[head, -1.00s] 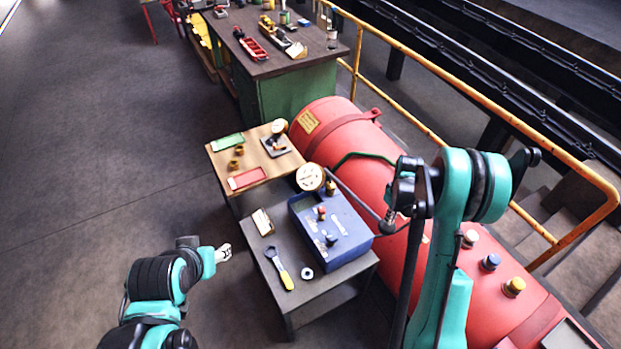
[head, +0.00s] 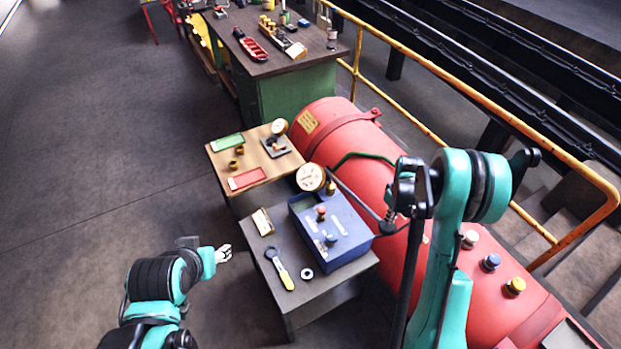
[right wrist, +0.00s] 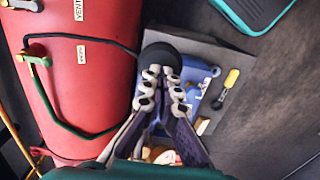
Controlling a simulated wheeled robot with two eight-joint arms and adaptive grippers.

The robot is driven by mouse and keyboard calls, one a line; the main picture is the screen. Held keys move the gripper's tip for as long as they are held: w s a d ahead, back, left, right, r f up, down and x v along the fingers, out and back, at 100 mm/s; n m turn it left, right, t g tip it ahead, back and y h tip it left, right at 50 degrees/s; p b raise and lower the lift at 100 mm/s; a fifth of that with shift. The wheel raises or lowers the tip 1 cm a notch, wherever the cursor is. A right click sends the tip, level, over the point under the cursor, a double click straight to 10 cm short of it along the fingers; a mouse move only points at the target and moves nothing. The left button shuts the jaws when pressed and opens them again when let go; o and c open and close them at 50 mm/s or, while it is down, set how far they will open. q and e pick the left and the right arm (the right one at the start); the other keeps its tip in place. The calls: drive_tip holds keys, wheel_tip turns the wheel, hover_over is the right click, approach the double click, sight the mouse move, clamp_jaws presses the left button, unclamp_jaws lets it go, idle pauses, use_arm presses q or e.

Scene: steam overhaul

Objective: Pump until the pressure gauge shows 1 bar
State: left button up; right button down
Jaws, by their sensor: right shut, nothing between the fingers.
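The blue pump box (head: 345,245) stands on a dark low table beside the red boiler. A round pressure gauge (head: 311,177) with a pale dial and brass rim is at its back; its needle is too small to read. A dark pump lever (head: 356,196) slopes from the box toward the right. My right gripper (head: 389,220) is at the lever's outer end. In the right wrist view its fingers (right wrist: 160,76) are shut, with nothing between them, against or just over a dark round knob (right wrist: 161,55). My left gripper (head: 224,253) hangs left of the table, its fingers too small to judge.
A yellow-handled wrench (head: 279,268) and a ring (head: 307,273) lie on the dark table (head: 305,309). The red boiler (head: 335,125) lies close to the right. A wooden table with trays and another gauge (head: 279,126) is behind. The left floor is clear.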

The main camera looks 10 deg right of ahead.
drive_tip(key=shift+f+b, duration=7.35)
drive_tip(key=shift+f, duration=0.8)
wheel_tip(320, 180, up, 17)
drive_tip(key=p, duration=0.9)
drive_tip(key=shift+f, duration=0.2)
drive_tip(key=shift+f, duration=0.1)
wheel_tip(320, 180, down, 16)
drive_tip(key=b, duration=1.4)
wheel_tip(320, 180, up, 16)
drive_tip(key=p, duration=1.1)
